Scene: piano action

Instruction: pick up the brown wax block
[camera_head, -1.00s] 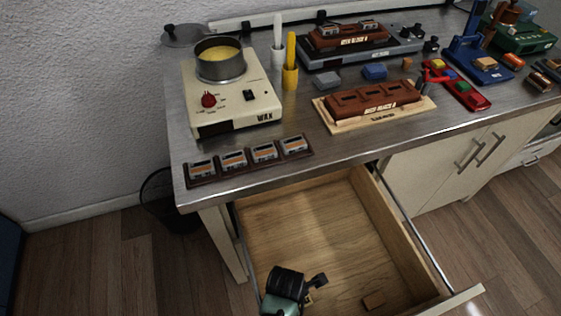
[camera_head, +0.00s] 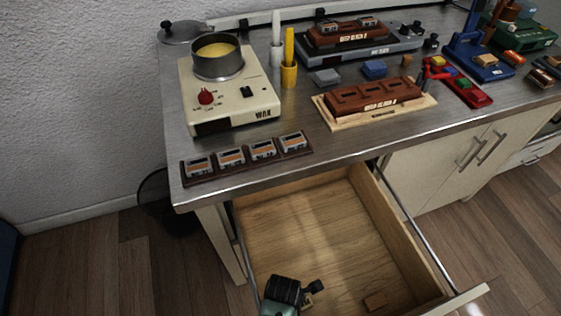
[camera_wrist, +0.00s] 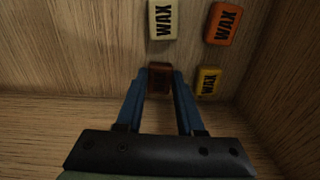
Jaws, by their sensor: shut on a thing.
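The brown wax block (camera_wrist: 160,79) sits between the two blue fingers of my gripper (camera_wrist: 159,73) in the wrist view. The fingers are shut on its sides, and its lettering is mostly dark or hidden. In the head view my gripper (camera_head: 308,291) reaches down into the open wooden drawer (camera_head: 310,225) near the bottom edge of the picture. The held block cannot be made out there. Whether it still touches the drawer floor I cannot tell.
A cream block (camera_wrist: 162,20), an orange-brown block (camera_wrist: 223,24) and a yellow block (camera_wrist: 208,81), all marked WAX, lie close by in the drawer. Drawer walls rise near them.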

